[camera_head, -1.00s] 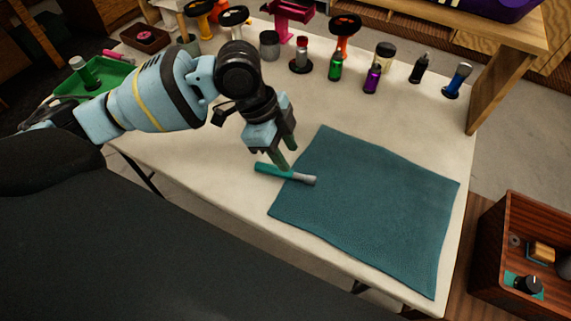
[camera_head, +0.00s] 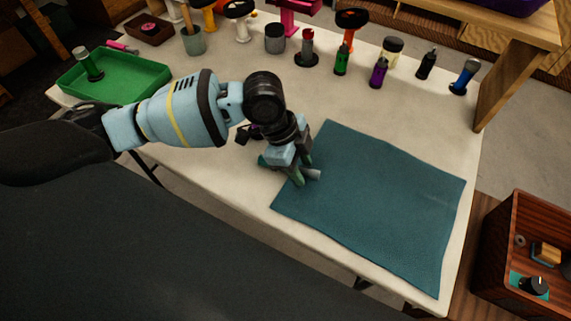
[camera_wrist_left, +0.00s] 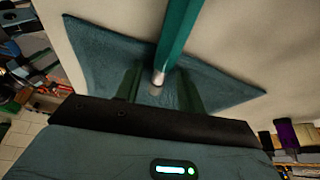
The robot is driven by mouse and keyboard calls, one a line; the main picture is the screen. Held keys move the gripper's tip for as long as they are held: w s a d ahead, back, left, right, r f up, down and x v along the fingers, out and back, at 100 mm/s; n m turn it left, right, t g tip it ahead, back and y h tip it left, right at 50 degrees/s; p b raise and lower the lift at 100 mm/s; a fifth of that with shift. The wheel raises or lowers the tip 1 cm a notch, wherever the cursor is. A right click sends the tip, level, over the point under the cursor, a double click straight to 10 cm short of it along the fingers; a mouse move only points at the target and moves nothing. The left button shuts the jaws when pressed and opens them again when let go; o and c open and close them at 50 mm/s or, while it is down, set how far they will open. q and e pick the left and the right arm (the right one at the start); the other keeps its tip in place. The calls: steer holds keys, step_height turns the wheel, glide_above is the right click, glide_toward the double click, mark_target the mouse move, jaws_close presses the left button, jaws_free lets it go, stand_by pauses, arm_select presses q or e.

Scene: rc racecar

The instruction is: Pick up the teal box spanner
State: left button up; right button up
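The teal box spanner (camera_head: 262,161) lies on the table at the left edge of the teal mat (camera_head: 375,205). Its silver end rests toward the mat, and my gripper hides its middle. My left gripper (camera_head: 299,181) is down over the spanner in the head view. In the left wrist view the spanner (camera_wrist_left: 179,32) runs from the top edge to between the two fingers, with a gap on either side. The left gripper is open around it. My right gripper is not in view.
A green tray (camera_head: 140,85) stands at the left. Several bottles, including a green one (camera_head: 341,60) and a purple one (camera_head: 379,74), stand along the back. A wooden shelf leg (camera_head: 505,85) is at the right. The mat is otherwise bare.

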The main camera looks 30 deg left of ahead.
arm_select(q)
jaws_close()
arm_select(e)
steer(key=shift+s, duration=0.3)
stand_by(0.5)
